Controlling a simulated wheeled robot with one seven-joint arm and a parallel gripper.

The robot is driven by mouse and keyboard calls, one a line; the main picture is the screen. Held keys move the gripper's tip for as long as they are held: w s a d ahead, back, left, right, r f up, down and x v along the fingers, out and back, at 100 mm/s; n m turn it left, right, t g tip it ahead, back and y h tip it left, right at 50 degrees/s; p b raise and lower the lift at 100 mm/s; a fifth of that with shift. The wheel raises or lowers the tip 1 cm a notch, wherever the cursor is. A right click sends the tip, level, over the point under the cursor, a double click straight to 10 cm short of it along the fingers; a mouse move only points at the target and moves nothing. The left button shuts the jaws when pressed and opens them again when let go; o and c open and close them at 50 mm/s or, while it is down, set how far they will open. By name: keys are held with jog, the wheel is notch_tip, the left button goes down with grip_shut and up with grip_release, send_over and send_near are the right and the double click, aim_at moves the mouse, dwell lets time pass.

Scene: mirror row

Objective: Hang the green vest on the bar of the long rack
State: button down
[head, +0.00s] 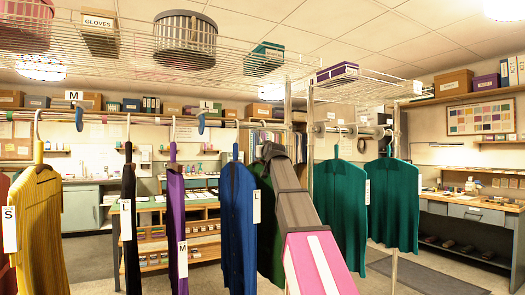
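The long rack's bar (140,118) runs across the left and middle, with vests hanging from it. A dark green vest (264,225) hangs just right of the blue vest (238,205), partly behind my arm. Its hanger and top are hidden, so I cannot tell whether it hangs from the bar or from my gripper. Two teal-green vests (340,205) (392,205) hang on a shorter bar to the right.
Yellow (38,225), black (129,220) and purple (177,220) vests hang to the left on the long bar. A wire shelf (120,45) with baskets and boxes sits above it. A metal post (310,140) stands close right of my gripper.

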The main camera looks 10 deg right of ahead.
jog(key=shift+c, duration=1.4)
grip_release()
jog(key=shift+s, duration=0.1)
jog(key=s+d, duration=0.1)
jog(key=s, duration=1)
jog(key=shift+s+d, duration=0.2)
jog(key=shift+s, duration=0.2)
dwell(0.5)
